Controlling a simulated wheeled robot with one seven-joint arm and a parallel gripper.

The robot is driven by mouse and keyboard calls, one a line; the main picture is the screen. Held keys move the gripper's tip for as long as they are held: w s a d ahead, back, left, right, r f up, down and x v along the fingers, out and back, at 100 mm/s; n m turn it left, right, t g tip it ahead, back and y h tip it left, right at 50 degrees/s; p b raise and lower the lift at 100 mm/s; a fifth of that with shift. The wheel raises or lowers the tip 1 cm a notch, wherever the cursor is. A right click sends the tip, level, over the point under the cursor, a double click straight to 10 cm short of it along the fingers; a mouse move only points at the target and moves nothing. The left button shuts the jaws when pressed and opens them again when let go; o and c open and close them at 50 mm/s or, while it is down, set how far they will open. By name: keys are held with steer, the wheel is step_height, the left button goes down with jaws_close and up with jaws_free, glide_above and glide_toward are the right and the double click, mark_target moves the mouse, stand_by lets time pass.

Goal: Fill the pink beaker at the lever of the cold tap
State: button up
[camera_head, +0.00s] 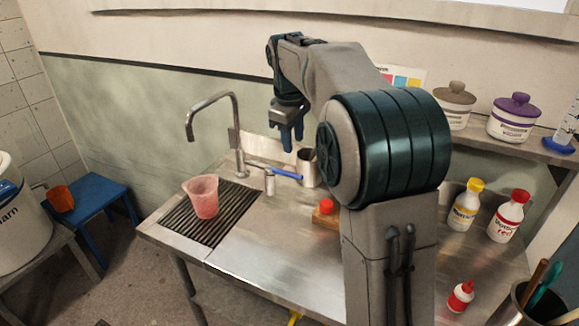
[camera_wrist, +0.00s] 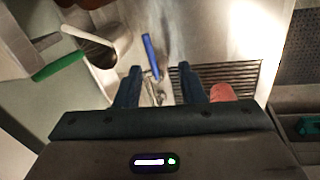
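The pink beaker (camera_head: 203,197) stands upright on the dark slatted drain grate (camera_head: 186,227), roughly below the spout of the tap (camera_head: 237,135). The tap's blue lever (camera_head: 275,171) points right from near the tap's base; in the wrist view the lever (camera_wrist: 151,57) appears beyond and between the fingertips. My gripper (camera_head: 291,140) is above the counter behind the lever, fingers pointing down. In the wrist view my gripper (camera_wrist: 164,75) is open and empty. No water stream shows.
A steel pot (camera_head: 306,167) stands right of the lever; a green-ended handle (camera_wrist: 58,67) shows beside it in the wrist view. A red-topped block (camera_head: 326,212) and bottles (camera_head: 465,205) are farther right. The front counter (camera_head: 265,262) is clear.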

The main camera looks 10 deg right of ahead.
steer(key=w+n, duration=0.1)
steer(key=w, duration=0.2)
glide_toward(292, 174)
steer(key=f, duration=0.2)
steer(key=w+f, duration=0.1)
steer(key=f, duration=0.5)
steer(key=shift+w+d, duration=0.3)
steer(key=shift+d, duration=0.1)
jaws_close()
steer(key=shift+d, duration=0.1)
